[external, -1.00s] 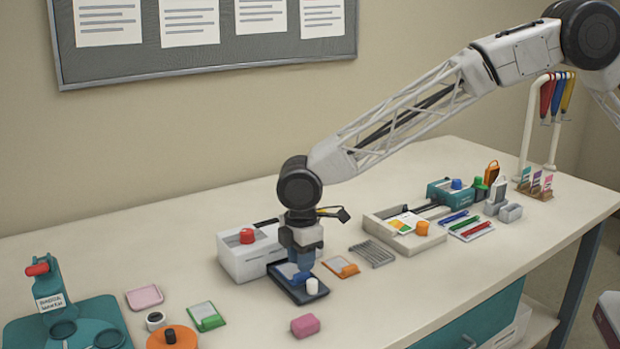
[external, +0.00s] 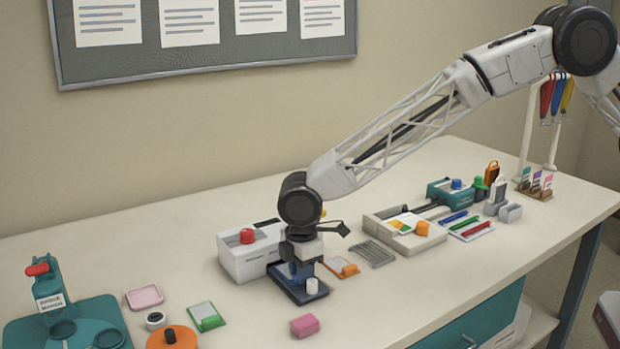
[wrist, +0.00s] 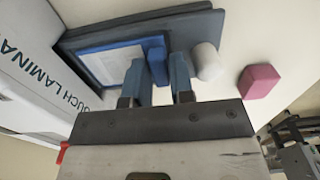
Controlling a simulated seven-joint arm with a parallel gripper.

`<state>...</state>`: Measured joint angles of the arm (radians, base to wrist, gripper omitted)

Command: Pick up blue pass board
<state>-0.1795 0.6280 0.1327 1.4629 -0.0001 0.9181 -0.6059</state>
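The blue pass board (wrist: 110,66) lies in a dark tray (wrist: 185,24), with a pale sheet on its face and a raised blue clip (wrist: 157,48) at one end. In the external view, my gripper (external: 301,275) is low over the tray (external: 314,299) and hides much of the board (external: 281,271). In the wrist view, the two blue fingers of my gripper (wrist: 165,72) are apart, close to the clip end. I cannot tell whether they touch the board.
A white laminator (external: 243,262) stands directly behind the tray. A white cylinder (external: 312,286) sits beside the fingers at the tray's near end. A pink block (external: 305,326) lies in front, and an orange-clipped board (external: 342,267) lies to the right.

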